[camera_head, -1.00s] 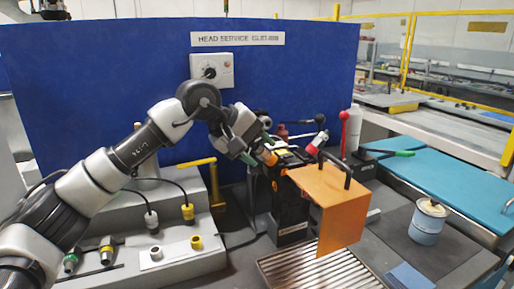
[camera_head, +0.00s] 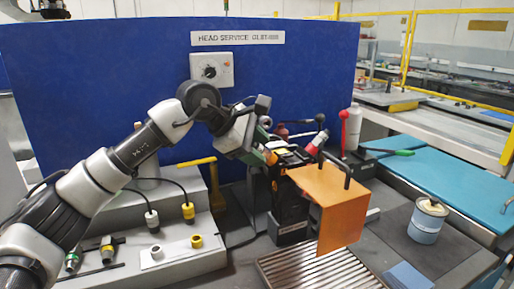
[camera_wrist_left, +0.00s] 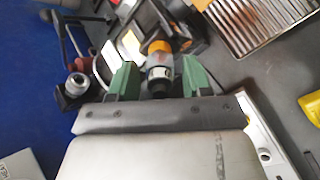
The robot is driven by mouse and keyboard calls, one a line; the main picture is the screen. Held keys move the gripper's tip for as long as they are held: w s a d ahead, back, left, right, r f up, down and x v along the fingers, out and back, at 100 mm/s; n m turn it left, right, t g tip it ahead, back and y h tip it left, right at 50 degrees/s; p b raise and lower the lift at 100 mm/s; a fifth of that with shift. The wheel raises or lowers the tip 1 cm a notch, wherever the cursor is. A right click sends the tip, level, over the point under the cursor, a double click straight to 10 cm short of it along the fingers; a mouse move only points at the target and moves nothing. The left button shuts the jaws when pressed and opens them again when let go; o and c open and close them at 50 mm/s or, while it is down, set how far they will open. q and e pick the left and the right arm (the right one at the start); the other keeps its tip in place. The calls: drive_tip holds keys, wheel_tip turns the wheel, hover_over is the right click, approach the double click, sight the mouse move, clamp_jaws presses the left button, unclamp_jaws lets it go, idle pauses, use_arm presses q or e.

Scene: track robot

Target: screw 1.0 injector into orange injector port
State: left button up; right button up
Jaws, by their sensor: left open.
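My left gripper (camera_head: 264,154) is at the black head assembly (camera_head: 291,205) in the middle of the bench. In the left wrist view its green fingers (camera_wrist_left: 158,84) are open, one on each side of an injector (camera_wrist_left: 158,72) with a pale band and dark ends. Gaps show between the fingers and the injector. The injector's far end meets an orange ring (camera_wrist_left: 157,47), which looks like the orange injector port; the ring also shows in the head view (camera_head: 271,158). I cannot read a 1.0 marking or tell how deep the injector sits. My right gripper is not in view.
An orange cover plate (camera_head: 338,215) hangs at the front of the head, above a slatted tray (camera_head: 300,268). A red-knobbed lever (camera_head: 344,115) stands behind. A tin (camera_head: 427,222) stands at the right.

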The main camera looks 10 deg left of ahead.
use_arm(q)
drive_tip(key=n, duration=1.1)
drive_tip(key=shift+n+p, duration=0.3)
drive_tip(key=shift+p, duration=0.05)
drive_tip(key=c, duration=0.9)
clamp_jaws()
drive_tip(key=m, duration=1.2)
drive_tip(key=shift+b, duration=0.4)
